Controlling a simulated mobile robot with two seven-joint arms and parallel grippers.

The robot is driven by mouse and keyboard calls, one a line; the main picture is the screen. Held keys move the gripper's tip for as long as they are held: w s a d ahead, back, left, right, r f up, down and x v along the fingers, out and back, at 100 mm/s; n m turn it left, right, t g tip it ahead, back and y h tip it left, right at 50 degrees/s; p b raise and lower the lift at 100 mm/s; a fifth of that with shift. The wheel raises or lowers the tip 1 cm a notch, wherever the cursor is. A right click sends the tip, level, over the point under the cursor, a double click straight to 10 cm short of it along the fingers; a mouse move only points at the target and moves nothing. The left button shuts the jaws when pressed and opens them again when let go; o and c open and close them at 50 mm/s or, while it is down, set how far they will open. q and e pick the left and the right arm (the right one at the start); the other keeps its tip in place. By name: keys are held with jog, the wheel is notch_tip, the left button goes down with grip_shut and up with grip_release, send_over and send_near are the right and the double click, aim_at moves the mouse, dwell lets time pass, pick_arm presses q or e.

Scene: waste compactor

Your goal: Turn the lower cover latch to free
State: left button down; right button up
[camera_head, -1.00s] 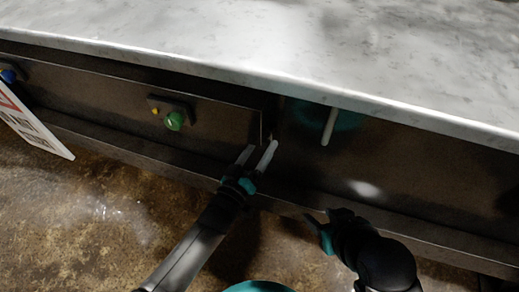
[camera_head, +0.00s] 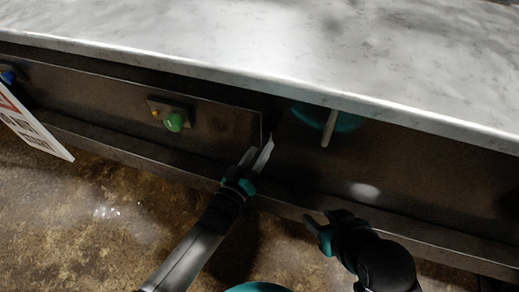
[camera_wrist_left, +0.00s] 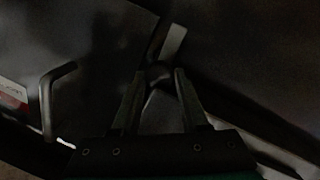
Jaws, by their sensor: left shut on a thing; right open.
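My left gripper (camera_head: 260,158) is at the dark steel panel, by the seam right of the green button. Its fingers are drawn close together. In the left wrist view the left gripper (camera_wrist_left: 158,82) has its two fingers on either side of the dark knob of the lower cover latch (camera_wrist_left: 157,72). A pale grey latch tab (camera_wrist_left: 173,42) points up and slightly right from it, beside the panel seam. In the head view the fingers hide most of the latch. My right gripper (camera_head: 315,228) is open and empty, low in front of the ledge.
A green button (camera_head: 174,122) sits on the panel at left. A pale rod (camera_head: 329,127) hangs under the marble-like top (camera_head: 300,45), before a teal shape (camera_head: 347,121). A white sign (camera_head: 38,130) is far left. A bent handle (camera_wrist_left: 46,100) shows in the wrist view.

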pick_arm(q)
jog(key=shift+m+p, duration=0.5)
pick_arm(e)
jog(key=shift+s+d+r+g+h, duration=0.25)
jog(key=shift+s+d+g+h, duration=0.15)
jog(key=shift+s+d+g, duration=0.55)
jog(key=shift+d, duration=0.1)
pick_arm(q)
jog(key=shift+c, duration=2.2)
grip_release()
jog(key=shift+s, duration=0.1)
